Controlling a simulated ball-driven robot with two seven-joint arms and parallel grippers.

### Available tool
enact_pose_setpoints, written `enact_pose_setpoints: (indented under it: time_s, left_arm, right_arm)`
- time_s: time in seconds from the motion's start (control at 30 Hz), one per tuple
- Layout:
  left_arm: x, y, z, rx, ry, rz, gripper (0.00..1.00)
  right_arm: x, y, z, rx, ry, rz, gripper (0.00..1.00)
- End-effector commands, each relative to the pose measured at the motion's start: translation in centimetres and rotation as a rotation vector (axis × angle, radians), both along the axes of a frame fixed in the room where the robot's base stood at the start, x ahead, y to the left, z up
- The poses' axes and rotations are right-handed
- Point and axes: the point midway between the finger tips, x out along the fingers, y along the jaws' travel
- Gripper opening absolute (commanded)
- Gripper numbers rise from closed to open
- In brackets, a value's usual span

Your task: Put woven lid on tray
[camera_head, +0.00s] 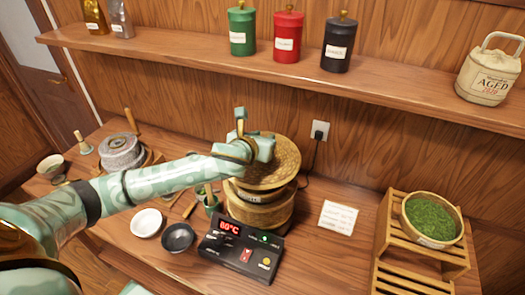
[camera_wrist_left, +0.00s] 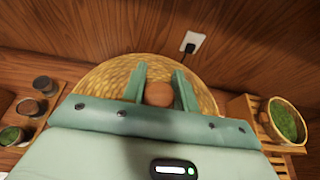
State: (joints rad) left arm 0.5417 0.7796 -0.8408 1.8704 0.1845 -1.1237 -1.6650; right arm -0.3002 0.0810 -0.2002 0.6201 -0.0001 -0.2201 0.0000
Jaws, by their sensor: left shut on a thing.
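The woven lid (camera_head: 285,172) is a round golden wicker disc, tilted in the head view. My left gripper (camera_wrist_left: 160,90) is shut on its round wooden knob (camera_wrist_left: 158,95), with one finger on each side. The lid (camera_wrist_left: 97,82) spreads out below the fingers in the left wrist view. In the head view it is over a round woven steamer tray (camera_head: 262,216), which stands behind the heater with a red display. The lid hides the tray's top, and I cannot tell whether the two touch. My right gripper is not in view.
The heater (camera_head: 240,248) stands in front of the tray. White (camera_head: 146,222) and black (camera_head: 178,237) bowls lie left of it. A small sign (camera_head: 338,217) and a slatted wooden stand (camera_head: 398,243) with a bowl of green leaves (camera_head: 430,218) are to the right. A shelf (camera_head: 330,85) runs above.

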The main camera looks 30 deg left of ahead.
Motion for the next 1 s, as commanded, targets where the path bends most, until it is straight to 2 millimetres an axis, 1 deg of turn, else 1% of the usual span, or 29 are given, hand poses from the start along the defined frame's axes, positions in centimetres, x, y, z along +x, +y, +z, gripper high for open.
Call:
enact_pose_setpoints:
  time_s: [0.03, 0.17, 0.2, 0.3, 0.4, 0.7, 1.0]
  left_arm:
    - [0.4, 0.2, -0.6, -0.001, 0.0, 0.0, 0.03]
    - [1.1, 0.5, -1.4, 0.0, -0.001, 0.0, 0.03]
    - [1.4, 0.7, -1.9, -0.001, 0.0, 0.0, 0.03]
    - [1.4, 0.6, -3.6, -0.001, 0.003, -0.002, 0.03]
    - [1.4, 0.6, -4.7, -0.001, 0.001, -0.002, 0.03]
    - [1.4, 0.6, -4.9, 0.0, 0.0, -0.002, 0.03]
    - [1.3, 0.6, -5.8, 0.0, 0.0, -0.002, 0.03]
  right_arm:
    - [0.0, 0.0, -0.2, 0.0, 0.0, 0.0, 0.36]
    - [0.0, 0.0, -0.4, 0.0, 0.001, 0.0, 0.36]
    - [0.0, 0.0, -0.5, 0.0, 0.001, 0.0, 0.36]
    - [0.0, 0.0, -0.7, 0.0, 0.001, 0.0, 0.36]
    - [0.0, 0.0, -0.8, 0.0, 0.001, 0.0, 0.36]
    - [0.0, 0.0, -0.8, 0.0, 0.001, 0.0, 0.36]
    - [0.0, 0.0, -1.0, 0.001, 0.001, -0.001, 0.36]
